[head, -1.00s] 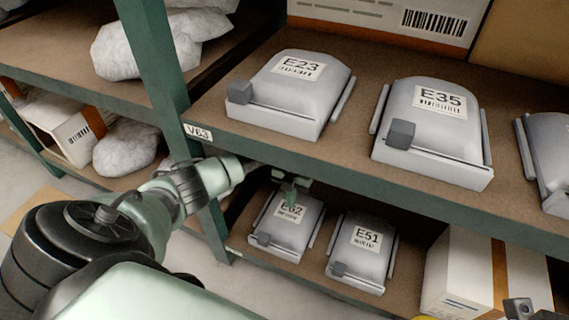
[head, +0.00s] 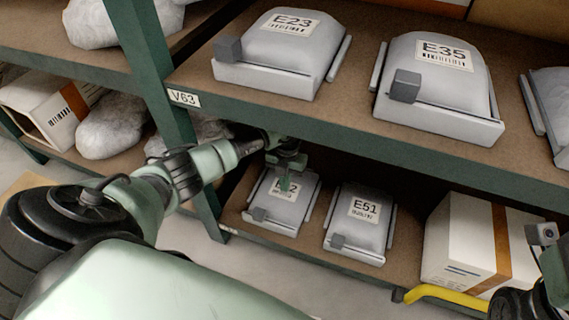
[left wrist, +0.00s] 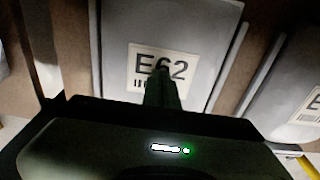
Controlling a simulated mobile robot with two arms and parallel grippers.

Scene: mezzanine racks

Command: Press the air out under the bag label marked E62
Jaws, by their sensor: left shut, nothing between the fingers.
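The grey bag (head: 277,214) with the E62 label (head: 279,188) lies on the lower shelf, left of the E51 bag. My left gripper (head: 285,184) is shut and empty, pointing down at the label and covering part of its print in the head view. In the left wrist view the E62 label (left wrist: 149,62) shows upright, with the shut fingers (left wrist: 162,88) over its lower middle, hiding part of the barcode. Whether the fingertips touch the label I cannot tell. Of my right arm only a part shows at the right edge; its fingers are out of view.
The upper shelf (head: 345,115), holding the E23 bag (head: 280,40) and E35 bag (head: 435,70), lies above my left wrist. A green post (head: 178,135) stands beside my arm. The E51 bag (head: 360,228) and a white box (head: 465,238) stand to the right.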

